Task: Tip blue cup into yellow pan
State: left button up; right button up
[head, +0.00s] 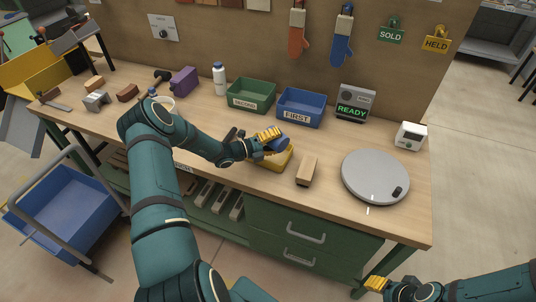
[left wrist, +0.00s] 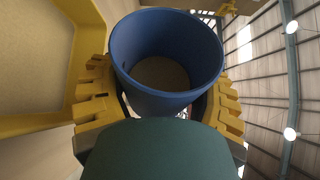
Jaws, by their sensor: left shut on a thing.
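The blue cup (head: 279,145) is held by my left gripper (head: 268,139) above the yellow pan (head: 279,161) in the head view. In the left wrist view the yellow fingers close around both sides of the blue cup (left wrist: 165,98), which looks tipped on its side. A tan surface shows inside the cup; I cannot tell whether it is contents. The yellow pan (left wrist: 82,100) also shows at the left of that view. My gripper and the cup hide part of the pan in the head view. My right gripper (head: 377,284) is at the bottom right, away from the table.
A wooden block (head: 307,170) lies right of the pan, then a round grey disc (head: 372,178). Behind stand a green bin (head: 250,103), a blue bin (head: 300,120) and a READY display (head: 354,103). The table front right of the block is clear.

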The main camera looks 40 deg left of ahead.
pick_arm(q)
jog(key=shift+a+r+n+t, duration=0.2)
jog(key=shift+r+n+t, duration=0.1)
jog(key=shift+n, duration=0.6)
jog(key=shift+w+a+r+n+t, duration=0.1)
jog(key=shift+a+r+n+t, duration=0.25)
jog(key=shift+n, duration=0.55)
jog(key=shift+d, duration=0.1)
jog(key=shift+a+r+n+t+b, duration=0.2)
jog(key=shift+a+n+t+b, duration=0.15)
jog(key=shift+n, duration=0.65)
jog(key=shift+w+a+r+n+t, duration=0.1)
jog(key=shift+a+r+n+t, duration=0.2)
jog(key=shift+n, duration=0.7)
